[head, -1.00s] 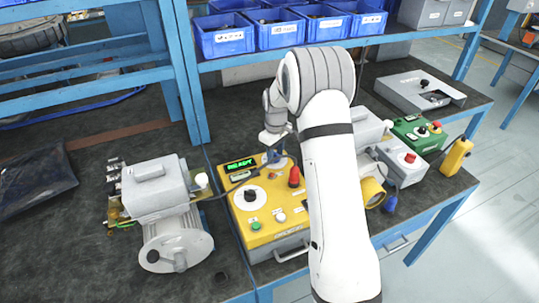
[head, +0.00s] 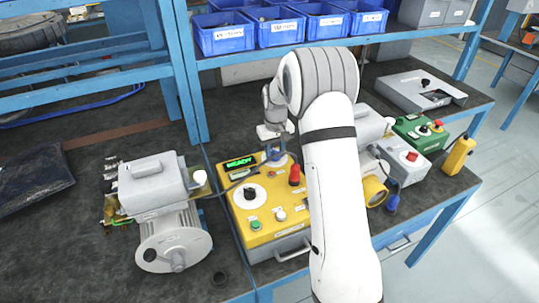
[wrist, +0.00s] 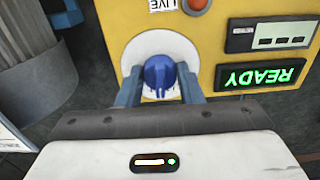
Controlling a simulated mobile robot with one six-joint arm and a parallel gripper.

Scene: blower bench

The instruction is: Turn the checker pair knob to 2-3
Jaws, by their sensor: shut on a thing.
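The yellow checker (head: 290,222) stands on the bench with a lit green READY display (head: 240,162). A blue knob (wrist: 160,75) sits on a round white dial (wrist: 142,50) beside the READY display (wrist: 262,77). My gripper (wrist: 160,88) is shut on this blue knob, one finger on each side. A black knob (head: 250,193) on another white dial is nearer the front. Dial markings are not legible, so I cannot read the knob's position.
A grey motor unit (head: 160,195) stands left of the checker. A red part (head: 295,174) stands up from the checker near my arm. Blue bins (head: 273,30) line the shelf behind.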

